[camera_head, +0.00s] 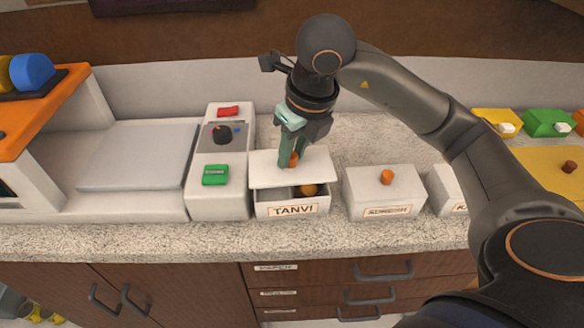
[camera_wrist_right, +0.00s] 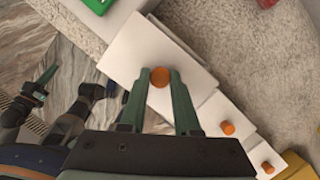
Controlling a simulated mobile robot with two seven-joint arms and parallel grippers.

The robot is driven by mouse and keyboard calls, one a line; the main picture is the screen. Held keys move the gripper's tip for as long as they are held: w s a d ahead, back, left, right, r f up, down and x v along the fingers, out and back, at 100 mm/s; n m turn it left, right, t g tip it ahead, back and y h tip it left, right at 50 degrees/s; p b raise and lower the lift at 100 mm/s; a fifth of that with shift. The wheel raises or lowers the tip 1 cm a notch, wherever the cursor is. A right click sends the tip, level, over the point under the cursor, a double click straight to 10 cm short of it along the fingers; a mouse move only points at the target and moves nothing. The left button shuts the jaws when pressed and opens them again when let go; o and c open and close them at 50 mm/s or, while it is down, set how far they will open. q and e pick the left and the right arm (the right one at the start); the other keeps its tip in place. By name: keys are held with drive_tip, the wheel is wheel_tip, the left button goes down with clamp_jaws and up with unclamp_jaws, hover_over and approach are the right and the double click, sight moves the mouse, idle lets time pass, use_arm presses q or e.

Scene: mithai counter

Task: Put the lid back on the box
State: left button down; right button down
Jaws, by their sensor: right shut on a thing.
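The white lid (camera_head: 264,170) has an orange knob, which also shows in the right wrist view (camera_wrist_right: 160,77). My right gripper (camera_head: 293,160) is shut on this knob, its green fingers on either side. The lid is over the white box labelled TANVI (camera_head: 293,209), set toward the back, so the box's front part is open. A round orange-brown sweet (camera_head: 309,190) shows inside. Whether the lid touches the box rim is unclear. My left gripper is not in the head view; dark arm parts at the left of the right wrist view may be mine, their jaws unclear.
A closed white box with an orange knob (camera_head: 386,178) stands just right, another (camera_head: 442,189) beyond it. A unit with red and green buttons (camera_head: 216,175) stands close on the left, by a grey scale plate (camera_head: 140,157). Speckled counter (camera_head: 150,235) is clear in front.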

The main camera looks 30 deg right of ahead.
sight(292, 165)
drive_tip(key=shift+w+d+f, duration=0.35)
drive_tip(key=shift+w+f, duration=0.15)
drive_tip(key=shift+f, duration=0.2)
drive_tip(key=x, duration=0.4)
drive_tip(key=shift+s+d+f, duration=0.1)
drive_tip(key=shift+d, duration=0.2)
drive_tip(key=shift+f+b, duration=0.55)
drive_tip(key=shift+b, duration=0.15)
drive_tip(key=c, duration=0.6)
unclamp_jaws()
drive_tip(key=shift+c, duration=0.2)
drive_tip(key=shift+r+p, duration=0.6)
drive_tip(key=shift+p, duration=0.05)
drive_tip(key=p+v, duration=0.1)
drive_tip(key=v, duration=1.1)
drive_tip(key=shift+a+p, duration=0.1)
drive_tip(key=shift+p, duration=0.2)
